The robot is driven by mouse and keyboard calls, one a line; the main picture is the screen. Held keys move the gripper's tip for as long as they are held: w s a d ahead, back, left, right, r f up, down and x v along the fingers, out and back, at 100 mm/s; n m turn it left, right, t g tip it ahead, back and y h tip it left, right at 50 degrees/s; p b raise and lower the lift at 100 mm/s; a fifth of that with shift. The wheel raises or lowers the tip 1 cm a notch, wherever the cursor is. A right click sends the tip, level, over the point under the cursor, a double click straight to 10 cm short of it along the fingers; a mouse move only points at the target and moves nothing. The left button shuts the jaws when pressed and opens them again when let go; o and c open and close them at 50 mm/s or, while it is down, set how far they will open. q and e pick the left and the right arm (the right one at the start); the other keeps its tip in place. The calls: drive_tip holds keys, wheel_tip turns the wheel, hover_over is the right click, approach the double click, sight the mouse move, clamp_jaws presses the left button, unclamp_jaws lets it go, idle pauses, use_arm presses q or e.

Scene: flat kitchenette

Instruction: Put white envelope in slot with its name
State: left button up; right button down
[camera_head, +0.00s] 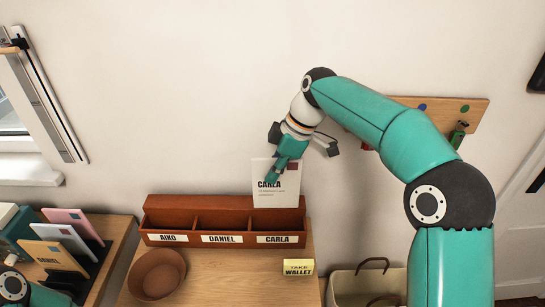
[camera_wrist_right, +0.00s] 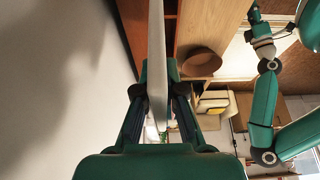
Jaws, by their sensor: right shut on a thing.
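A white envelope (camera_head: 288,184) printed CARLA hangs upright in my right gripper (camera_head: 273,178). The right gripper is shut on its upper left part. In the right wrist view the envelope (camera_wrist_right: 157,70) shows edge-on as a thin white sheet between the fingers (camera_wrist_right: 158,97). A reddish-brown letter box (camera_head: 224,238) has three slots labelled AIKO, DANIEL and CARLA. The envelope is over the right-hand CARLA slot, its lower edge overlapping the back wall in the picture. I cannot tell whether it is inside the slot. My left arm shows in part; its gripper is unclear.
A round brown bowl (camera_head: 157,274) stands in front of the box at left. A yellow TAKE WALLET sign (camera_head: 298,267) stands at the table's right. A rack with several coloured envelopes (camera_head: 65,242) is at far left. A pale basket (camera_head: 367,287) is at right. The wall is close behind.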

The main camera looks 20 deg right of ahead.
drive_tip(key=b, duration=0.5)
hover_over(270, 207)
drive_tip(key=d, duration=0.1)
wheel_tip(270, 207, down, 5)
drive_tip(key=shift+w+d+r, duration=0.1)
drive_tip(key=shift+d+r, duration=0.05)
drive_tip(key=shift+f+b, duration=1.55)
drive_tip(key=shift+f, duration=0.8)
drive_tip(key=c, duration=1.2)
unclamp_jaws()
drive_tip(key=v, duration=1.2)
drive_tip(key=shift+d+f, duration=0.1)
